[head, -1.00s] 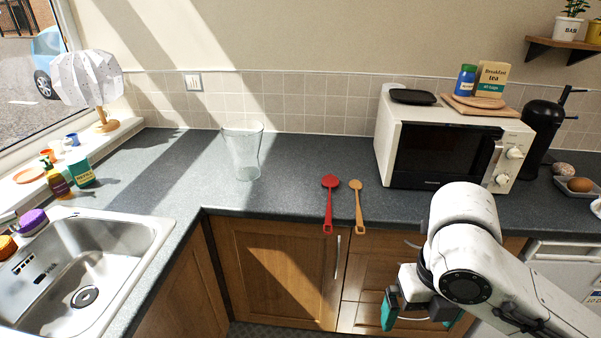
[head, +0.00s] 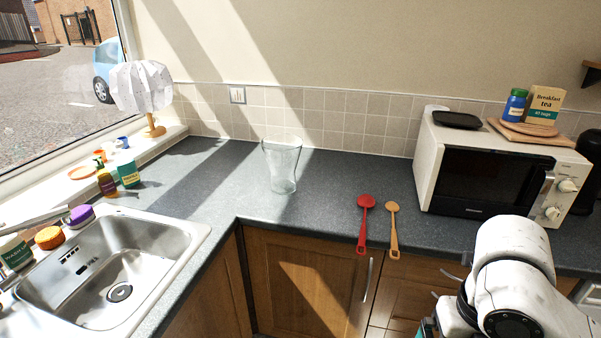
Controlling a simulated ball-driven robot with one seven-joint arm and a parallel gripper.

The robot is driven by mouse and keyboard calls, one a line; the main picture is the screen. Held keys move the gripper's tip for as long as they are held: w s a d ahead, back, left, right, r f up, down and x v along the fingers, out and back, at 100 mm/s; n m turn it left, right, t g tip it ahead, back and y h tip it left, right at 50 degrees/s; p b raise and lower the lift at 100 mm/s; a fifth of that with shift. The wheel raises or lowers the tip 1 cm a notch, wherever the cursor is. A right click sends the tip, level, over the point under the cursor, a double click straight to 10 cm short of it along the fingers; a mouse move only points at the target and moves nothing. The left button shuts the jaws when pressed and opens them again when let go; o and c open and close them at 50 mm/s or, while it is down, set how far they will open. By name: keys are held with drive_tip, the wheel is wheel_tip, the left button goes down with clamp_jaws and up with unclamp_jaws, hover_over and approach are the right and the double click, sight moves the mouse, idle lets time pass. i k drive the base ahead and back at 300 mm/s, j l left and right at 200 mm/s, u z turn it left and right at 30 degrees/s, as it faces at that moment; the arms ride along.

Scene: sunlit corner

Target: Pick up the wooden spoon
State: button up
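The wooden spoon (head: 393,230) lies on the dark worktop near its front edge, bowl toward the wall and handle end at the edge. A red spoon (head: 363,224) lies just left of it, roughly parallel and apart from it. My gripper (head: 428,328) is at the bottom of the head view, below and right of the wooden spoon and apart from it. Only a bit of one teal finger shows beside my arm; the rest is cut off by the frame or hidden, so its opening cannot be seen.
A clear glass (head: 282,166) stands on the worktop (head: 225,175) left of the spoons. A white microwave (head: 497,172) stands to their right. A steel sink (head: 110,270) is at the left. The worktop behind the spoons is clear.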

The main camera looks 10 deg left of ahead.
sight(391, 205)
drive_tip(key=i+j+z, duration=0.15)
drive_tip(key=i+j, duration=0.7)
drive_tip(key=i+j+z, duration=0.15)
drive_tip(key=i+j, duration=0.65)
drive_tip(key=j, duration=0.15)
